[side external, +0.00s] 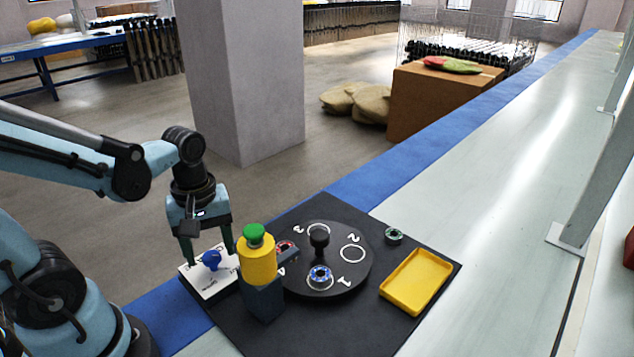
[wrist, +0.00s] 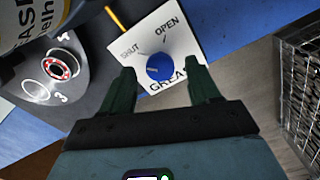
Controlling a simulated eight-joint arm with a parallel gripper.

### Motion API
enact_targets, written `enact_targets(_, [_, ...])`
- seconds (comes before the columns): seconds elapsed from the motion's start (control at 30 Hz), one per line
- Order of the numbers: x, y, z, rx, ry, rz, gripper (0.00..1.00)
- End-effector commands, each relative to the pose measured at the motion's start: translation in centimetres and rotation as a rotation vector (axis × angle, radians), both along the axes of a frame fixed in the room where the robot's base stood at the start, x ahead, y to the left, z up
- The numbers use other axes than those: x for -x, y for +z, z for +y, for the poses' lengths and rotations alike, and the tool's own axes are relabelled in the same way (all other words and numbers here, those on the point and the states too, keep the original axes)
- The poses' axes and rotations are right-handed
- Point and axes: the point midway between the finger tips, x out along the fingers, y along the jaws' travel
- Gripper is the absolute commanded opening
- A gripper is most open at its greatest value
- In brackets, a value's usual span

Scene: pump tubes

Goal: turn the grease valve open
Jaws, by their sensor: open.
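The grease valve is a blue knob (side external: 211,259) on a white plate (side external: 205,287), left of the yellow grease cylinder (side external: 257,266). In the wrist view the knob (wrist: 159,67) sits on the plate (wrist: 190,38) below the printed words SHUT and OPEN. A small reddish mark on the knob points left, to the SHUT side rather than toward OPEN. My gripper (side external: 210,250) is open, pointing down over the plate, with one finger on each side of the knob. In the wrist view my gripper (wrist: 162,74) shows a gap between each fingertip and the knob.
The yellow cylinder with a green top stands close beside my right finger. A dark numbered turntable (side external: 340,270) with a black centre knob carries ring parts. A green ring (side external: 394,236) and a yellow tray (side external: 440,268) lie to the right on the black board.

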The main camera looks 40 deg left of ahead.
Motion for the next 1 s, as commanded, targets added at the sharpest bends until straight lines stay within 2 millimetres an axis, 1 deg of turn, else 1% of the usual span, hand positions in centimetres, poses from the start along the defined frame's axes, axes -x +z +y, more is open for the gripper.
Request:
enact_targets(0.2, [0.04,-0.86,-0.01,0.000,0.000,0.000,0.61])
enact_targets(0.5, [0.04,-0.96,-0.01,0.000,0.000,0.000,0.61])
enact_targets(0.53, [0.04,-0.96,0.00,0.000,0.000,0.000,0.60])
enact_targets(0.87, [0.05,-0.95,-0.01,0.000,0.000,0.000,0.09])
enact_targets(0.9, [0.05,-0.95,-0.01,0.000,0.000,0.000,0.05])
enact_targets(1.0, [0.05,-0.95,-0.01,0.000,-0.003,0.000,0.05])
